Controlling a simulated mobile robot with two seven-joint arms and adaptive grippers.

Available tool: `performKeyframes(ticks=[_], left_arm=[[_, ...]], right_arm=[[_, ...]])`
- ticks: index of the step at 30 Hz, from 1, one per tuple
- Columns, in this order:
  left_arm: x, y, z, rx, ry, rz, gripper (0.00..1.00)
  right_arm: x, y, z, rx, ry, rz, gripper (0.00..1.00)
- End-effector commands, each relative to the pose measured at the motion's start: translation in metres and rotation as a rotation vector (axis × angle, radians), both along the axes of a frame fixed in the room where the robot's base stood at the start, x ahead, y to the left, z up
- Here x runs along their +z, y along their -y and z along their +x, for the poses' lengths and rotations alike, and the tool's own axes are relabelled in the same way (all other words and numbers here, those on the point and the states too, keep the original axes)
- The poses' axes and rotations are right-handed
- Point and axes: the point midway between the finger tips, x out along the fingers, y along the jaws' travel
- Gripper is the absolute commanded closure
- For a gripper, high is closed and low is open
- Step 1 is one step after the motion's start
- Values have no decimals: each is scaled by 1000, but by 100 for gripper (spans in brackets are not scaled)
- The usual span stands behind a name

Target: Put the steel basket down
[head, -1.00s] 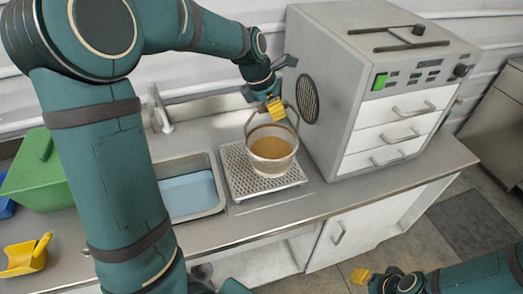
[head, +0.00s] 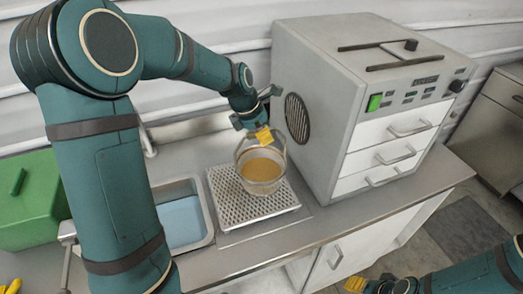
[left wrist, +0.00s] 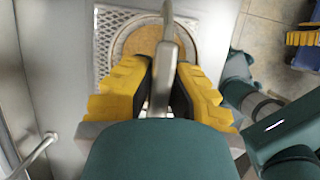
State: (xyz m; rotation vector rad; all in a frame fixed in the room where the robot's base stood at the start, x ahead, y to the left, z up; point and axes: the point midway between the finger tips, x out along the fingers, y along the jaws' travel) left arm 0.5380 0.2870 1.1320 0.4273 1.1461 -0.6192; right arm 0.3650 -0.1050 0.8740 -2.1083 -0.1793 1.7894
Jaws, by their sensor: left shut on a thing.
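The steel basket (head: 262,186) has a raised hoop handle and holds brown material. It is upright over the perforated metal tray (head: 228,222) on the counter. I cannot tell whether its bottom touches the tray. My left gripper (head: 263,136) is above the basket and shut on its handle. In the left wrist view, the handle (left wrist: 167,45) runs between the yellow fingers of my left gripper (left wrist: 160,88), with the basket's rim and contents beyond. My right gripper (head: 356,284) is low in the head view, away from the basket; its opening is unclear.
A grey cabinet with drawers (head: 325,105) stands close right of the tray. A sink with blue inside (head: 182,222) is to the left, with a green bin (head: 28,205) further left. A narrow strip of counter (head: 255,250) in front of the tray is clear.

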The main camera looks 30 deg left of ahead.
Motion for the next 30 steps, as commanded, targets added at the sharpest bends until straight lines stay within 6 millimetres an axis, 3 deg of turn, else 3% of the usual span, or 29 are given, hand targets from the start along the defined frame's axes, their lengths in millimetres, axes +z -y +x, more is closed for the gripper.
performKeyframes(ticks=[5, 15, 25, 26, 27, 30], left_arm=[[-8, 0, 1, 1, 4, 0, 100], [-42, 0, 1, 2, 3, -1, 100], [-44, 0, 1, 1, 5, 0, 100], [-45, 0, 0, 0, 1, 0, 77], [-45, 0, 0, 0, 1, 0, 64], [-45, 0, 0, 0, 1, 0, 64]], right_arm=[[-1, 0, 0, 0, 0, 0, 53], [-7, 0, 0, 0, 0, -1, 53], [-7, 0, 0, 0, 0, -1, 53], [-7, 0, 0, 0, 0, -1, 53], [-7, 0, 0, 0, 0, -1, 53], [-7, 0, 0, 0, 0, -1, 53]])
